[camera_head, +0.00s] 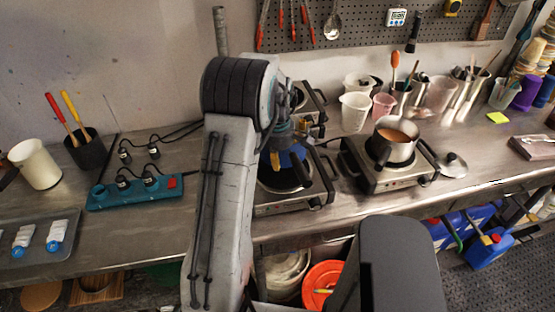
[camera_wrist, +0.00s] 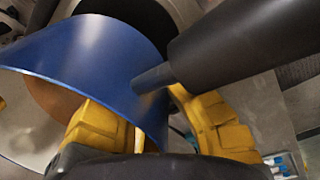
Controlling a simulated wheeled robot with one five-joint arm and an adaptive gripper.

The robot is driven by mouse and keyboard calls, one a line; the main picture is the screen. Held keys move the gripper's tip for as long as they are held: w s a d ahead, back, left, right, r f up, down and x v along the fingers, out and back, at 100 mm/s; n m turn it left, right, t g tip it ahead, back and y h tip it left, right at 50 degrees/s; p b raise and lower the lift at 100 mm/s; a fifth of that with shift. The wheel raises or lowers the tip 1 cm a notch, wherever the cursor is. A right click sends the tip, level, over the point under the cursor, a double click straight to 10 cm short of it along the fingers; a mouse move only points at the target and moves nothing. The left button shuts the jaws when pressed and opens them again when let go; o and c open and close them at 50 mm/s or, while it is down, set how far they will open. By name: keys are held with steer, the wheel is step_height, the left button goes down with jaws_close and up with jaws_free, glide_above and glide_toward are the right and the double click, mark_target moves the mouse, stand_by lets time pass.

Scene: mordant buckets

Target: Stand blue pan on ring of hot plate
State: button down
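The blue pan (camera_wrist: 95,55) fills the upper left of the wrist view. Its thick dark handle (camera_wrist: 235,45) runs to the upper right. My gripper (camera_wrist: 150,110) has its two yellow fingers apart, close to the pan wall below the handle's base; I cannot tell if they press on it. In the head view my gripper (camera_head: 278,150) is mostly hidden behind my arm. Part of the blue pan (camera_head: 291,158) shows just over the near hot plate (camera_head: 318,190) and its dark round ring. Whether the pan touches the ring is unclear.
A second hot plate (camera_head: 385,177) on the right carries a steel pot (camera_head: 397,150) with brown liquid. Another burner stands behind. White jugs (camera_head: 355,112) crowd the back right. A teal power strip (camera_head: 135,192) lies left, with cables running behind my arm.

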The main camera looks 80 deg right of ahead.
mark_target(278, 183)
steer(key=shift+f+b, duration=1.8)
steer(key=shift+f, duration=0.85)
steer(key=shift+f+b, duration=0.5)
steer(key=shift+b, duration=0.05)
stand_by(0.4)
steer(key=c, duration=1.4)
jaws_free()
steer(key=shift+o, duration=0.3)
steer(key=shift+a+f, duration=0.15)
step_height(278, 183, up, 8)
steer(key=shift+a, duration=0.2)
